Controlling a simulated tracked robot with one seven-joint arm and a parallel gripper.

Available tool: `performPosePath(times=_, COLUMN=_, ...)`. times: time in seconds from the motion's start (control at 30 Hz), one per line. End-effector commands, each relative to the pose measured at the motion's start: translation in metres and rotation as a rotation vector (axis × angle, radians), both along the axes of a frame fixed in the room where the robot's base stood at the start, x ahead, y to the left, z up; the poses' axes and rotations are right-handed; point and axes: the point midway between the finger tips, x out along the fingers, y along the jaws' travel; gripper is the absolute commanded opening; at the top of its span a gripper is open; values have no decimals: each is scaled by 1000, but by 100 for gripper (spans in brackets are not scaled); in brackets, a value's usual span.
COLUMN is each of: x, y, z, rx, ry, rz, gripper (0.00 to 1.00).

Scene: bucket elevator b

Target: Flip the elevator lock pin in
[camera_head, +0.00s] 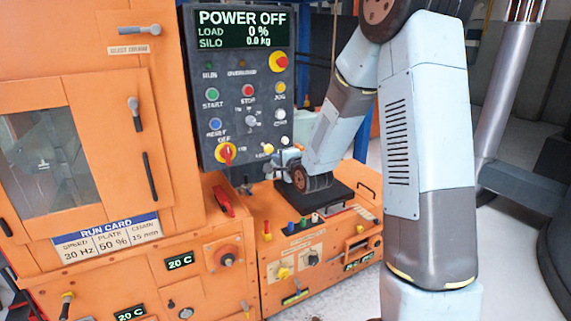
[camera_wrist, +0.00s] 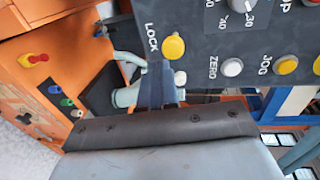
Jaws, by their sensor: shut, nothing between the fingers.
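The yellow lock knob (camera_wrist: 173,47) sits beside the LOCK lettering on the dark control panel (camera_wrist: 235,55). In the head view, the yellow lock knob (camera_head: 268,148) is near the panel's lower right corner. My gripper (camera_wrist: 167,68) is shut and empty, with its dark fingertips just below the knob in the wrist view. I cannot tell whether they touch it. In the head view, my gripper (camera_head: 274,161) is small and close to the panel's lower right edge, partly hidden by my wrist. The pin's shaft is not visible.
A white ZERO button (camera_wrist: 232,67) and yellow JOG button (camera_wrist: 285,65) are near the knob. Below are the orange lower cabinet (camera_head: 300,240) with coloured buttons and a red handle (camera_head: 223,201). The panel display (camera_head: 241,29) reads POWER OFF.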

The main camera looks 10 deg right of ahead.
Motion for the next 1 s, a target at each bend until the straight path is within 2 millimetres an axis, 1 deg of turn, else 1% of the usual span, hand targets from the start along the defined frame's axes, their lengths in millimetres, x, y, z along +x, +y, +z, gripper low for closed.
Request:
performPosePath(times=0.03, x=8, y=3, z=0, rx=0, ry=0, rz=1, gripper=0)
performPosePath(times=0.1, x=17, y=5, z=2, rx=0, ry=0, rz=2, gripper=0)
performPosePath(times=0.3, x=34, y=9, z=5, rx=0, ry=-1, rz=0, gripper=0)
performPosePath(times=0.43, x=38, y=10, z=5, rx=0, ry=0, rz=0, gripper=0)
performPosePath(times=0.77, x=38, y=10, z=6, rx=0, ry=0, rz=0, gripper=0)
performPosePath(times=0.9, x=43, y=5, z=5, rx=0, ry=1, rz=-8, gripper=0)
performPosePath(times=1.0, x=50, y=-4, z=5, rx=0, ry=1, rz=-21, gripper=0)
